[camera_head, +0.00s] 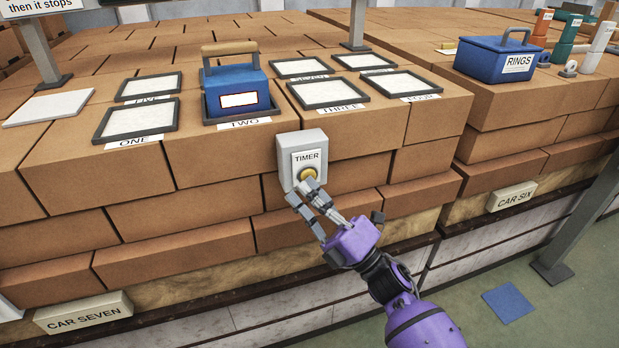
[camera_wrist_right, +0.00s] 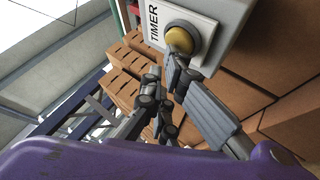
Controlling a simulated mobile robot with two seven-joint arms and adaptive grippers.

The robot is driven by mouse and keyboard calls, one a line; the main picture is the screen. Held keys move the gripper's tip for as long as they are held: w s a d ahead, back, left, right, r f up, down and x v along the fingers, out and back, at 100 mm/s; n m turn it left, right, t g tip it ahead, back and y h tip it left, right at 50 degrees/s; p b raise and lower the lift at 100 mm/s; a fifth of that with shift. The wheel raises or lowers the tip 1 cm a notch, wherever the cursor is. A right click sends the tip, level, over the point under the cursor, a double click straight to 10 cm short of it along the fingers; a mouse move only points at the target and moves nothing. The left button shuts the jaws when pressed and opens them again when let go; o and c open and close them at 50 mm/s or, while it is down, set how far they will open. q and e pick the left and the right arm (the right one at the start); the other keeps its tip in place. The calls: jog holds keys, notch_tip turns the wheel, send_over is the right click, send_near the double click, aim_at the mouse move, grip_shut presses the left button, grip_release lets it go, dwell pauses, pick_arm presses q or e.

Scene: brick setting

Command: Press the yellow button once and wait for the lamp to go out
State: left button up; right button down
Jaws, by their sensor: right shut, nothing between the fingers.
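The yellow button (camera_head: 307,174) sits on the front of a grey box labelled TIMER (camera_head: 287,150), fixed to the front of the brick stack. My right gripper (camera_head: 304,190) is shut and empty, with its fingertips just below and in front of the button. In the right wrist view the button (camera_wrist_right: 179,41) shows behind one fingertip, which overlaps its lower edge. I cannot tell whether they touch. I cannot make out a lamp in either view. My left gripper is not in view.
A blue box with a wooden handle (camera_head: 238,84) stands on the place labelled TWO. Empty framed pads, such as ONE (camera_head: 136,120), lie around it. A blue RINGS box (camera_head: 492,62) stands at right. A grey post (camera_head: 585,215) rises at right.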

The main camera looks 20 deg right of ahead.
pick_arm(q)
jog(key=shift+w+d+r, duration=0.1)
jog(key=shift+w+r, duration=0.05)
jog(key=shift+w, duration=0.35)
pick_arm(e)
jog(key=shift+w, duration=0.15)
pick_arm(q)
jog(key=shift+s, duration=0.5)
pick_arm(e)
jog(key=shift+s, duration=0.9)
